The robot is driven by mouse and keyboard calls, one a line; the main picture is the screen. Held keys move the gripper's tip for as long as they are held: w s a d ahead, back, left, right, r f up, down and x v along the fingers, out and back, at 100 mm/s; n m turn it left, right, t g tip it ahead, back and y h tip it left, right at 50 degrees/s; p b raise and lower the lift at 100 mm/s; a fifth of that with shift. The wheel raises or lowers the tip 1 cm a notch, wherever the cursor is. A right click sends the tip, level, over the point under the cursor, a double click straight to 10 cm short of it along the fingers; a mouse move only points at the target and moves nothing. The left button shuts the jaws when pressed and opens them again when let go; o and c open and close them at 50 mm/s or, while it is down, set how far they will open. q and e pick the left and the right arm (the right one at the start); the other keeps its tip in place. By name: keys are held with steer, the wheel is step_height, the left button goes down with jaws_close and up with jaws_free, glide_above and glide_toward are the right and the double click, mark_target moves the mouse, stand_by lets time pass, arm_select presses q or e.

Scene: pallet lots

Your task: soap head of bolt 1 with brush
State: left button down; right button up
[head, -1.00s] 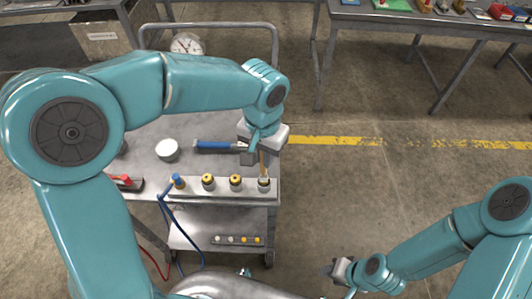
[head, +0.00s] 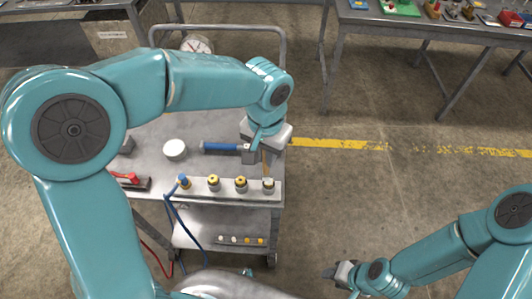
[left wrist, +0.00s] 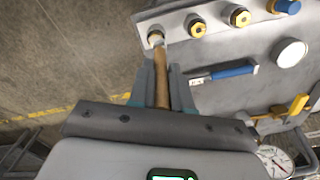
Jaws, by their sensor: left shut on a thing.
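A pale metal block (head: 227,192) on the cart holds a row of bolts. Two with yellow rings stand in the middle (head: 213,183) (head: 240,184), and a blue-capped one (head: 183,181) stands at the left. My left gripper (head: 262,155) is shut on the wooden handle of a brush (left wrist: 161,85). The brush's far end is at the rightmost bolt (head: 268,184), which also shows in the left wrist view (left wrist: 156,38). Its head looks whitish; exact contact is hard to tell. My right gripper (head: 340,272) is low and right of the cart, its jaws unclear.
On the cart top (head: 150,135) are a round white container (head: 175,149), a blue-handled tool (head: 220,147) and a red-handled item (head: 130,180). Blue and red hoses hang at the left. A gauge (head: 197,43) stands behind. Floor right of the cart is clear.

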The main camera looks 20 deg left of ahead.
arm_select(q)
steer(key=shift+r+p, duration=1.9)
steer(key=shift+r, duration=0.9)
steer(key=shift+f, duration=0.1)
steer(key=shift+w+a+f, duration=0.1)
steer(key=shift+a+f, duration=0.05)
steer(key=w+a+f+n, duration=0.2)
steer(key=w+a+f, duration=0.1)
steer(key=a+f, duration=0.3)
steer(key=shift+d+r, duration=0.1)
steer(key=shift+d, duration=0.05)
